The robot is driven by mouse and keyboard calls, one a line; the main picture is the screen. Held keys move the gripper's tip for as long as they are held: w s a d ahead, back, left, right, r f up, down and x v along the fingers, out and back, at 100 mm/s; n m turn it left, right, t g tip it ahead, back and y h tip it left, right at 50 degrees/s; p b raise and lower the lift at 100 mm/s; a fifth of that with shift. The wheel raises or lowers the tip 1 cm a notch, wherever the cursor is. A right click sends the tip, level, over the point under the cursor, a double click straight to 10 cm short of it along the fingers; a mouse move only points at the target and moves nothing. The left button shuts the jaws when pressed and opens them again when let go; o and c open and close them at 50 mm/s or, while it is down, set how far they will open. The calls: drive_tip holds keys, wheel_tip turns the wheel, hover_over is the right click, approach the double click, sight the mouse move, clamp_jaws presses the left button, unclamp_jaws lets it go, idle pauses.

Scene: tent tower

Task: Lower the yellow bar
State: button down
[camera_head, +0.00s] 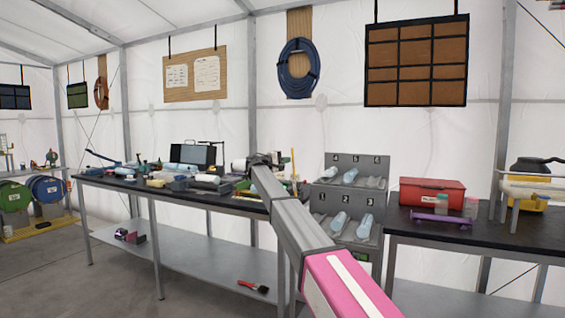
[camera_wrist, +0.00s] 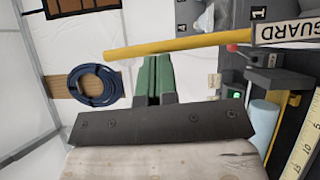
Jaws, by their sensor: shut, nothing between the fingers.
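The yellow bar (camera_wrist: 180,45) runs across the upper part of the wrist view, which is turned on its side. Its right end meets a dark mount beside a GUARD plate (camera_wrist: 287,29). In the head view the bar (camera_head: 294,163) shows small and upright above the long bench. My gripper (camera_wrist: 153,58) is shut and empty, its green fingers side by side. The fingertips appear right by the middle of the bar; whether they touch it I cannot tell. In the head view my gripper (camera_head: 272,158) is just left of the bar, partly hidden by my arm.
A red-tipped lever (camera_wrist: 232,47) and a ruler (camera_wrist: 303,140) lie near the mount. Small tools crowd the long bench (camera_head: 150,188). A grey bin rack (camera_head: 357,160) and a red case (camera_head: 432,192) stand to the right. A blue coil (camera_head: 298,68) hangs behind.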

drive_tip(key=shift+d, duration=0.1)
drive_tip(key=s+d+f+m+g+y, duration=0.1)
drive_tip(key=s+d+f+m+y, duration=0.25)
drive_tip(key=d, duration=0.75)
drive_tip(key=s+d+f+m+g+y, duration=0.1)
drive_tip(key=s+d+f+m+y, duration=0.3)
drive_tip(key=d, duration=0.7)
drive_tip(key=shift+s+d+f+m+t+y, duration=0.25)
drive_tip(key=shift+s+d+f+m+y, duration=0.5)
drive_tip(key=shift+d+f, duration=1.9)
drive_tip(key=shift+s+d+f+m+t+y, duration=0.3)
drive_tip(key=shift+s+d+f+m+y, duration=0.45)
drive_tip(key=shift+f, duration=3.35)
drive_tip(key=shift+s+d+f+m+t+y, duration=0.35)
drive_tip(key=shift+s+d+f+m, duration=0.55)
drive_tip(key=shift+d+f, duration=1.9)
drive_tip(key=shift+w+a+f, duration=0.1)
drive_tip(key=shift+a+f, duration=0.55)
drive_tip(key=shift+r, duration=0.1)
